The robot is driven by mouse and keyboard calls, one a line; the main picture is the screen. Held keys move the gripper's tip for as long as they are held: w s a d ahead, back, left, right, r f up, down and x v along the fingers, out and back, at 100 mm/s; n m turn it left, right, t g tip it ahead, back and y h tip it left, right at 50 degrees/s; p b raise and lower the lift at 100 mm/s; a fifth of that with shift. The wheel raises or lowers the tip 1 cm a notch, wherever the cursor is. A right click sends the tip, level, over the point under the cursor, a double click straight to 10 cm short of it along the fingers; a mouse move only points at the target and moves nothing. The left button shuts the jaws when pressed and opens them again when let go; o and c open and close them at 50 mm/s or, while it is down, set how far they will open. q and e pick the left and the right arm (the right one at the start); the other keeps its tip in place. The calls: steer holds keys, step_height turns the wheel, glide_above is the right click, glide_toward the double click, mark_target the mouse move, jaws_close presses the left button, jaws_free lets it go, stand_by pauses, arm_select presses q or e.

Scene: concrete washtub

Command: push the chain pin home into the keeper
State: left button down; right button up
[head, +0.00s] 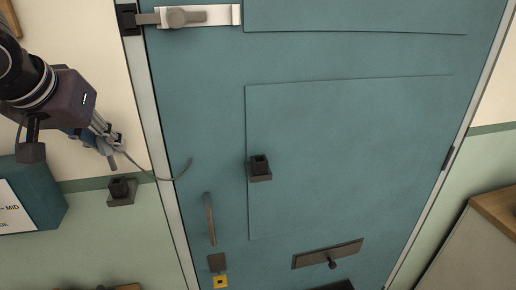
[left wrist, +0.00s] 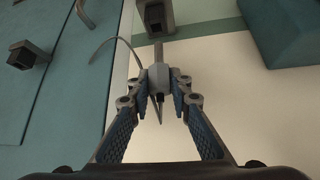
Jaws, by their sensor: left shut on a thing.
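My left gripper (head: 110,145) is shut on the chain pin (head: 113,162), at the left of the door. In the left wrist view the pin (left wrist: 159,80) sits between both fingertips, its grey shank pointing away from me. A dark square socket (head: 121,191) on the wall lies just below the pin tip in the head view. In the left wrist view this socket (left wrist: 155,17) lies straight beyond the shank; whether they touch is unclear. A similar socket (head: 260,168) is on the door. Which is the keeper is not marked. My right gripper is not in view.
A thin curved cord (head: 165,178) trails from the pin across the door edge. The teal door (head: 340,130) carries a bolt (head: 180,17), a handle (head: 210,218) and a letter plate (head: 328,254). A teal box (head: 40,195) juts out left of the wall socket.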

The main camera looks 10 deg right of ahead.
mark_target(112, 165)
arm_select(q)
steer(key=shift+s+f+b, duration=0.4)
steer(key=shift+s+f, duration=0.05)
stand_by(0.5)
steer(key=shift+s+f+b, duration=0.1)
steer(key=shift+f+b, duration=1.4)
steer(key=shift+f, duration=0.4)
stand_by(2.6)
steer(key=c, duration=1.7)
jaws_free()
steer(key=shift+r, duration=0.15)
steer(key=shift+r+p, duration=2.85)
steer(key=shift+r, duration=0.65)
steer(key=shift+f, duration=0.1)
